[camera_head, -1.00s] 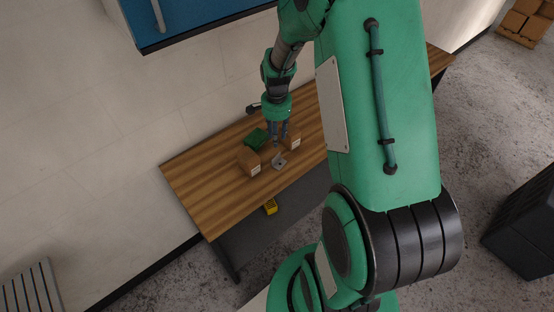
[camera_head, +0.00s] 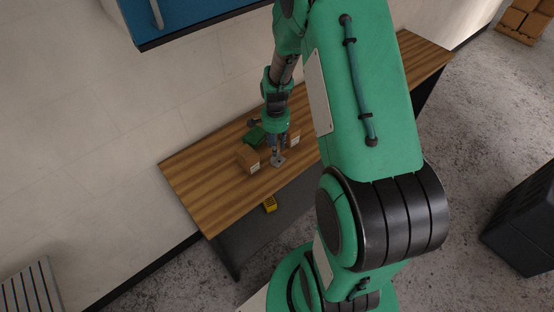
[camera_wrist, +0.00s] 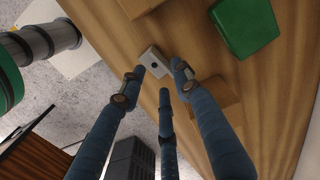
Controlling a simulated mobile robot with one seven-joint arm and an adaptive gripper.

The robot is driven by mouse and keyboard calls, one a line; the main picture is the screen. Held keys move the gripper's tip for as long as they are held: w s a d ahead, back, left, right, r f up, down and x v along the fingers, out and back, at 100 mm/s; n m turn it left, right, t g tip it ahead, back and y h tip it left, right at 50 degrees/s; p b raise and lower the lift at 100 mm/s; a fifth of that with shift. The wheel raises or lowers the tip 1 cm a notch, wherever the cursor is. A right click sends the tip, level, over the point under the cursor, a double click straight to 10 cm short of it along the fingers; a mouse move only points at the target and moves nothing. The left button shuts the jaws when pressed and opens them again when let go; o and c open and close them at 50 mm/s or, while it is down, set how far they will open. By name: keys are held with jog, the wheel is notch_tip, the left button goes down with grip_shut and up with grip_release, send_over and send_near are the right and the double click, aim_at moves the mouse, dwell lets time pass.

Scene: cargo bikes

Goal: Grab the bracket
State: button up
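The bracket (camera_head: 278,162) is a small grey metal piece lying on the wooden table, between two cardboard boxes. In the wrist view the bracket (camera_wrist: 153,61) shows a flat plate with a dark hole, just beyond my fingertips. My gripper (camera_head: 277,151) points down right above the bracket. In the wrist view my gripper (camera_wrist: 161,76) has three blue fingers spread apart, with the bracket partly between the tips. I cannot tell whether any finger touches it. The fingers hide part of the bracket.
Cardboard boxes stand left (camera_head: 248,160) and right (camera_head: 294,139) of the bracket, close to my fingers. A green box (camera_head: 254,137) and a dark item (camera_head: 253,122) lie behind. The table's left end (camera_head: 200,185) is clear. A blue cabinet (camera_head: 190,18) hangs above.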

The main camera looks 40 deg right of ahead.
aim_at(276, 159)
jog(key=shift+f, duration=0.6)
jog(key=shift+f, duration=0.1)
jog(key=shift+d+f, duration=0.1)
jog(key=shift+f, duration=2.4)
grip_shut()
